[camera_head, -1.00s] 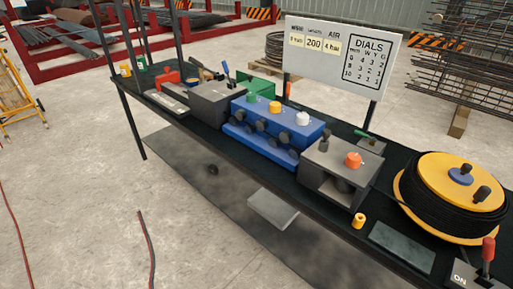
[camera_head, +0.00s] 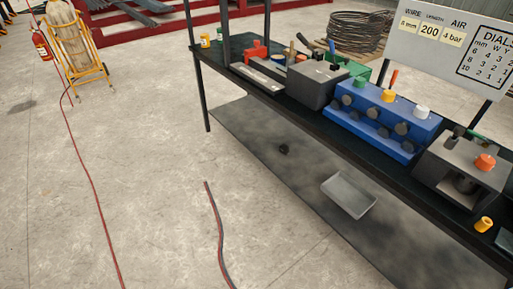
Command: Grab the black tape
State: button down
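A small black object (camera_head: 284,149) lies on the dark grey surface (camera_head: 245,152) below the bench, left of a grey tray. It may be the black tape, but it is too small to tell for sure. No other thing that looks like a roll of black tape is clear in view. My gripper is not in view.
A long black bench (camera_head: 345,150) carries a blue box with knobs (camera_head: 385,118), grey machines (camera_head: 316,84) and tools. The grey tray (camera_head: 348,194) is below it.

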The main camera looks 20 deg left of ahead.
aim_at(284, 149)
jog(key=u, duration=0.4)
jog(key=i+j+u, duration=0.15)
jog(key=i, duration=0.55)
jog(key=i+u, duration=0.1)
jog(key=i, duration=0.6)
jog(key=i+u, duration=0.15)
jog(key=i, duration=0.55)
jog(key=i+l+u, duration=0.1)
jog(key=i, duration=0.65)
jog(key=i+l+u, duration=0.15)
jog(key=i, duration=0.55)
